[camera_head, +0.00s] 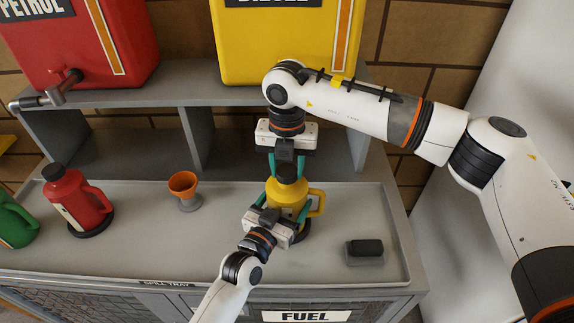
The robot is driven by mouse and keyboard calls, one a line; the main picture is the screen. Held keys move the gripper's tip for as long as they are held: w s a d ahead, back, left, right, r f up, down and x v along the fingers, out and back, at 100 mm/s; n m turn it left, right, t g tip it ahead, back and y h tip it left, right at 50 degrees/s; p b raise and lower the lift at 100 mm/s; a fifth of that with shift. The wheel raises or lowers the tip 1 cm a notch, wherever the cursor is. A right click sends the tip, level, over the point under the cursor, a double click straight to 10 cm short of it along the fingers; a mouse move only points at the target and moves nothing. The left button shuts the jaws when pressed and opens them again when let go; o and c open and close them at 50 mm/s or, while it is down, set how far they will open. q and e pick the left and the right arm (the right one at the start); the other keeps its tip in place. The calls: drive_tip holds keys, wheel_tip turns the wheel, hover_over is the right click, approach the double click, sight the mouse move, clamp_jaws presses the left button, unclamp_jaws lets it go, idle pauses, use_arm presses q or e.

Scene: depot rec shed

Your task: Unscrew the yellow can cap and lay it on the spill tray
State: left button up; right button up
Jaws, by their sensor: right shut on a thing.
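The yellow can (316,200) stands upright on a dark round base on the grey spill tray (215,245), right of its middle. Its dark cap (288,173) is at the can's top. My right gripper (287,166) points down from above, its teal fingers shut on either side of the cap. My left gripper (283,206) comes in from the front, its teal fingers on both sides of the can's body, seemingly shut on it. The grippers hide part of the can, and I cannot tell whether the cap is still threaded on.
A red can (76,199) and a green can (15,222) stand at the left. An orange funnel (183,185) stands left of centre, and a black block (366,247) lies at the right. A shelf (180,95) holds red and yellow tanks behind. The tray's middle front is clear.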

use_arm(q)
drive_tip(key=shift+f, duration=0.1)
use_arm(e)
drive_tip(key=n, duration=2)
drive_tip(key=shift+n, duration=0.3)
drive_tip(key=n, duration=0.6)
drive_tip(key=shift+r, duration=0.1)
drive_tip(key=n, duration=2)
drive_tip(key=shift+r, duration=0.2)
drive_tip(key=shift+r, duration=0.95)
